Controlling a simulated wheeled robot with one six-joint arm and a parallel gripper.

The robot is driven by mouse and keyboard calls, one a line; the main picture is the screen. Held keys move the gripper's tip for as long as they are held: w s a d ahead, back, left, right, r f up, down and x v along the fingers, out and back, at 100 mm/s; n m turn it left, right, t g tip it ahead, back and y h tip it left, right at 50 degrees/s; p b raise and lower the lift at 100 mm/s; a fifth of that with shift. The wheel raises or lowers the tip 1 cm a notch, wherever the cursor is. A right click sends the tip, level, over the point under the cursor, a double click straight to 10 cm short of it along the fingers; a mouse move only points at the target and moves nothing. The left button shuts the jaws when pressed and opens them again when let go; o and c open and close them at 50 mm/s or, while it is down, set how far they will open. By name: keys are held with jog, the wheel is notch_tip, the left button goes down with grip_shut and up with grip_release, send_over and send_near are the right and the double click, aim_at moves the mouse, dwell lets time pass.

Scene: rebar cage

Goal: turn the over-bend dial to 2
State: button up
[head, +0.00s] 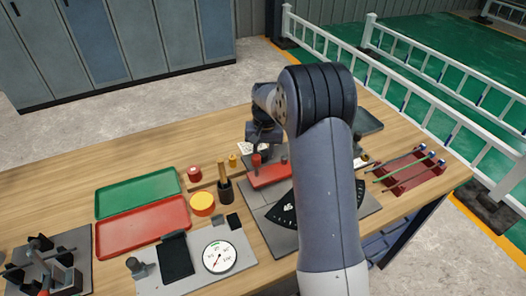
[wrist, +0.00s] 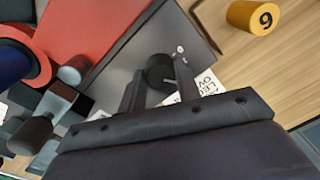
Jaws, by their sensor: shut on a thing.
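My gripper (wrist: 160,84) is shut on a round black knob, the over-bend dial (wrist: 159,68), with one finger on each side of it. The dial sits on a dark grey plate (wrist: 128,58); small pale marks show on the plate beside it. I cannot read which number it points to. In the head view my gripper (head: 262,142) is over the back of the bending machine, behind its red block (head: 270,175), and hides the dial. A white card (wrist: 207,84) with partly covered lettering lies beside the plate.
A yellow cylinder (wrist: 256,16) with a printed digit stands near the plate. Green (head: 135,192) and red (head: 140,228) trays and a round white gauge (head: 219,257) are on the left of the bench. A dark red rack (head: 411,174) with rods is at right.

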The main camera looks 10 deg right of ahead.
aim_at(264, 154)
jog(key=o, duration=1)
jog(key=shift+c, duration=0.2)
notch_tip(264, 154, up, 11)
jog(key=shift+d, duration=0.2)
jog(key=shift+f, duration=0.15)
jog(key=f, duration=1)
jog(key=shift+a+f, duration=0.2)
jog(key=shift+f, duration=0.15)
jog(key=shift+r, duration=0.1)
